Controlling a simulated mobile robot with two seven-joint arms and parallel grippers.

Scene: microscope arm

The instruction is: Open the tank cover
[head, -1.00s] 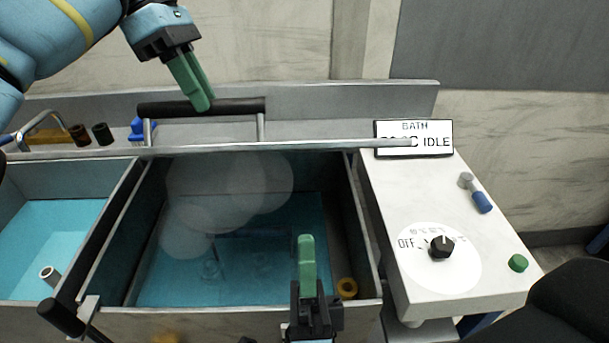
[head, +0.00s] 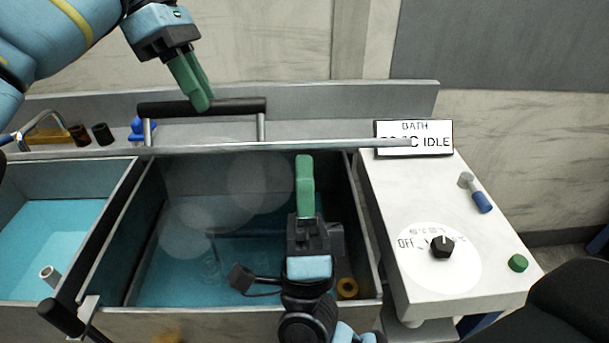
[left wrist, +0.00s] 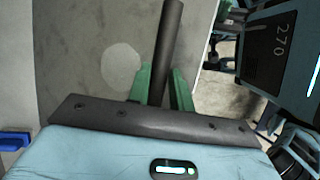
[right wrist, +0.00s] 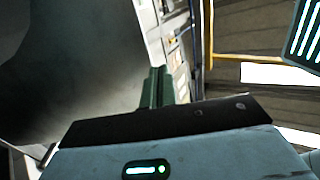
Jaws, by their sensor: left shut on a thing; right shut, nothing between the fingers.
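The tank (head: 225,312) is a grey rectangular basin with blue liquid, and its opening shows uncovered. A black bar handle (head: 240,106) on two metal posts stands behind the opening, above a thin grey edge (head: 290,145) that looks like the cover seen edge-on. My left gripper (head: 203,104) is shut on this handle; in the left wrist view the dark bar (left wrist: 170,45) runs between the green fingers. My right gripper (head: 304,160) is shut and empty, over the right part of the tank opening; it also shows in the right wrist view (right wrist: 157,72).
A second basin (head: 125,180) with blue liquid adjoins on the left. A control panel (head: 400,205) with a black knob (head: 442,246), green button (head: 518,263) and blue-ended lever (head: 481,202) is on the right. A sign (head: 414,130) reading BATH and IDLE stands behind it.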

